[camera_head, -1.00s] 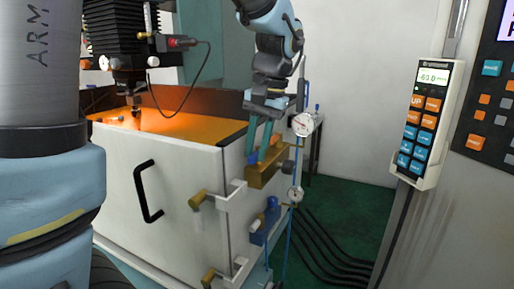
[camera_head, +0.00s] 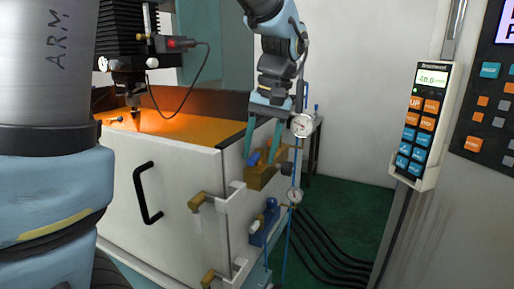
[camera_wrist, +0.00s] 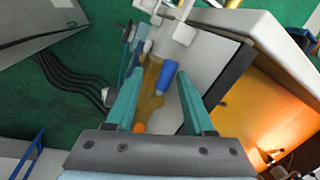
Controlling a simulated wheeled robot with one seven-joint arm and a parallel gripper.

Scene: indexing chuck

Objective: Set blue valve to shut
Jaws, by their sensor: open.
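The blue valve handle (camera_head: 254,158) sits on a brass block (camera_head: 262,178) at the right corner of the white machine cabinet. My gripper (camera_head: 259,152) points down at it from above, its two teal fingers apart. In the wrist view the blue handle (camera_wrist: 166,77) shows between the fingertips, nearer the right finger, with the brass body (camera_wrist: 151,85) beside and below it. The fingers are open and do not appear closed on the handle. Whether a finger touches it cannot be told.
A lower blue fitting (camera_head: 265,225) and two round gauges, the upper one (camera_head: 302,125) close by the fingers, stand near the block. Brass-ended latches (camera_head: 208,202) project from the cabinet front. Black hoses (camera_head: 330,245) lie on the green floor to the right.

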